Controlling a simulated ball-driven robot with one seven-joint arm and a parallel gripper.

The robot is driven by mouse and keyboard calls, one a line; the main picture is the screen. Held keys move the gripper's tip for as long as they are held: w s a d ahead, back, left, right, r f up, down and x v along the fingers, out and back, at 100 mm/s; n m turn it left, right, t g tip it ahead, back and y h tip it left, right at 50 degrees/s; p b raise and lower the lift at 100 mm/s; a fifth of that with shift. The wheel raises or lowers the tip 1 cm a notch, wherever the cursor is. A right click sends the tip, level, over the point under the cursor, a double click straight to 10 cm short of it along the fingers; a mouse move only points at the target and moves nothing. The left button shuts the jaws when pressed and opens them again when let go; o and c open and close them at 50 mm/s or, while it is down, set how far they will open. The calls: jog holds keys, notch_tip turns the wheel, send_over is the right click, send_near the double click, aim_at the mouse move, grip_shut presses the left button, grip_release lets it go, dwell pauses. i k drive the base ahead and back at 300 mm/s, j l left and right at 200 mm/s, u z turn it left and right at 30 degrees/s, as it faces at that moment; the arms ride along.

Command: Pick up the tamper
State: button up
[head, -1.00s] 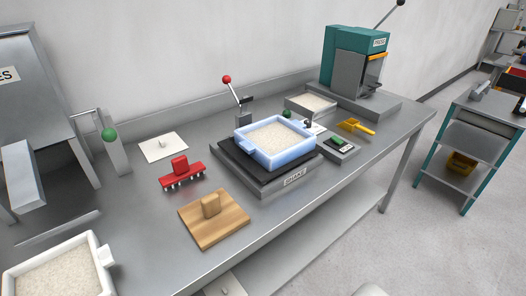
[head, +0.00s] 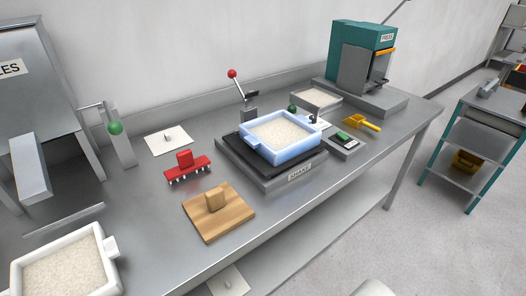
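The tamper appears to be the wooden board with an upright wooden grip (head: 217,201). It lies flat on the steel bench (head: 150,223), near its front edge, with the grip pointing up and nothing on top of it. My gripper is not in view. A rounded pale shape at the bottom edge may be part of my arm, but I cannot tell.
A red pronged tool (head: 187,168) lies behind the tamper. A blue tray of pale grains (head: 282,156) sits on the shaker to the right. A white tray of grains (head: 112,266) stands at lower left. Behind are a white plate (head: 168,140) and a teal press (head: 360,50).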

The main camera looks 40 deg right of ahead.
aim_at(215, 213)
jog(key=i+l, duration=0.2)
jog(key=l, duration=0.2)
jog(key=i+l, duration=0.2)
jog(key=l, duration=0.2)
jog(key=i+l+u, duration=0.1)
jog(key=i+l, duration=0.15)
jog(key=l, duration=0.15)
jog(key=u, duration=1.55)
jog(key=l, duration=0.05)
